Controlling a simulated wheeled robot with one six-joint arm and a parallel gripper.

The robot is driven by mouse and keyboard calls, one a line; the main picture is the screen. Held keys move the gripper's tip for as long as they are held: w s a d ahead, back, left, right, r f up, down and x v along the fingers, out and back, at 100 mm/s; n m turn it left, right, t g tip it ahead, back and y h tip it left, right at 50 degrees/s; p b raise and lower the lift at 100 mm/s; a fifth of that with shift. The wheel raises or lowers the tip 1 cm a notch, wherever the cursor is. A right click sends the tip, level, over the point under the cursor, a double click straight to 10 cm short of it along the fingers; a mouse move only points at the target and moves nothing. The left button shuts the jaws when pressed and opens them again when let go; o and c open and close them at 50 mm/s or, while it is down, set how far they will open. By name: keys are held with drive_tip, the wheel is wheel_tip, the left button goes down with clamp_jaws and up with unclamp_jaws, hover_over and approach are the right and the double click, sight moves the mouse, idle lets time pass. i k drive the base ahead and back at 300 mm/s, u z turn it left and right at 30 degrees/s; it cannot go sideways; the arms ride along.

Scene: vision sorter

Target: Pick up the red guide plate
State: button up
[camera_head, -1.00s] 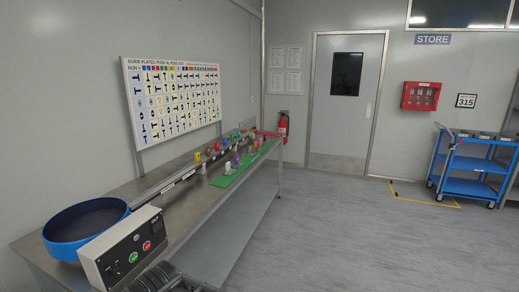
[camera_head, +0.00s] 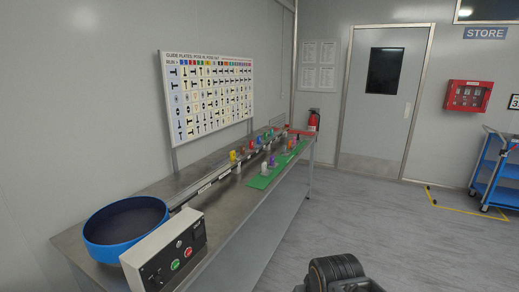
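Several small coloured pieces stand along the far half of the long steel bench (camera_head: 225,232). Among them are a yellow piece (camera_head: 233,156) and small red pieces near the bench's far end, too small to tell which is the red guide plate. A dark ribbed part of my own arm shows at the bottom edge. My gripper's fingers are not in view.
A blue bowl (camera_head: 100,252) and a control box (camera_head: 165,260) stand at the bench's near end. A green mat (camera_head: 262,180) lies on the bench. A chart board (camera_head: 208,95) rises behind it. A blue cart (camera_head: 485,178) stands right. The floor (camera_head: 390,225) between is clear.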

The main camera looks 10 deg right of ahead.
sight(251, 148)
drive_tip(key=u, duration=0.05)
drive_tip(key=k, duration=0.6)
drive_tip(key=z, duration=0.7)
drive_tip(key=i, duration=1.55)
drive_tip(key=z, duration=0.5)
drive_tip(key=i, duration=2.05)
drive_tip(key=u, duration=0.7)
drive_tip(key=i, duration=0.95)
drive_tip(key=u, duration=1.7)
drive_tip(key=i, duration=0.8)
drive_tip(key=u, duration=0.6)
